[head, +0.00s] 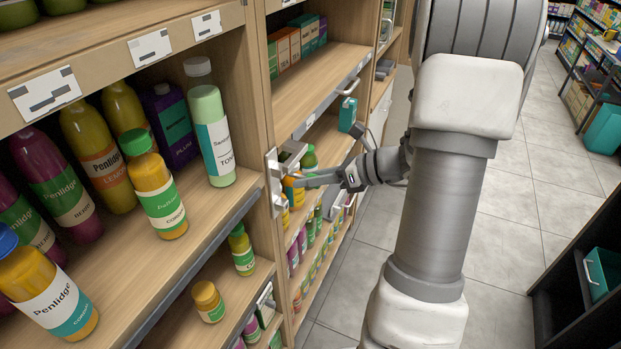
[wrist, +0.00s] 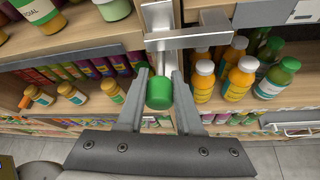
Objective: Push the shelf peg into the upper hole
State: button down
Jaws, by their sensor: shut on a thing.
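My gripper (wrist: 162,82) is shut on the shelf peg (wrist: 160,93), which shows a green round end between the two grey fingers. A short grey length of it runs up towards a metal plate with a crossbar (wrist: 186,39). In the head view the metal plate (head: 275,182) is on the wooden shelf upright, and my gripper (head: 308,178) reaches it from the right. The peg cannot be made out clearly there. The upper hole does not show in either view. I cannot tell whether the peg's far end touches the plate or sits in a hole.
Orange bottles with white caps (wrist: 240,78) stand close to the right of my gripper in the wrist view. Shelves of bottles (head: 162,195) fill the left of the head view. A teal box (head: 347,114) is above my gripper. The tiled aisle (head: 500,240) is open at right.

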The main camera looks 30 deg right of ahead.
aim_at(295, 174)
jog(key=shift+w+a, duration=1.1)
jog(key=shift+w, duration=0.25)
dwell(2.1)
jog(key=c, duration=0.8)
grip_release()
jog(key=shift+w, duration=0.1)
jog(key=shift+o, duration=0.2)
jog(key=shift+p+v, duration=0.85)
jog(key=shift+v, duration=0.7)
jog(key=o, duration=0.6)
jog(key=shift+c, duration=0.2)
jog(key=b+v, duration=0.1)
jog(key=v, duration=1.6)
jog(key=shift+d, duration=0.2)
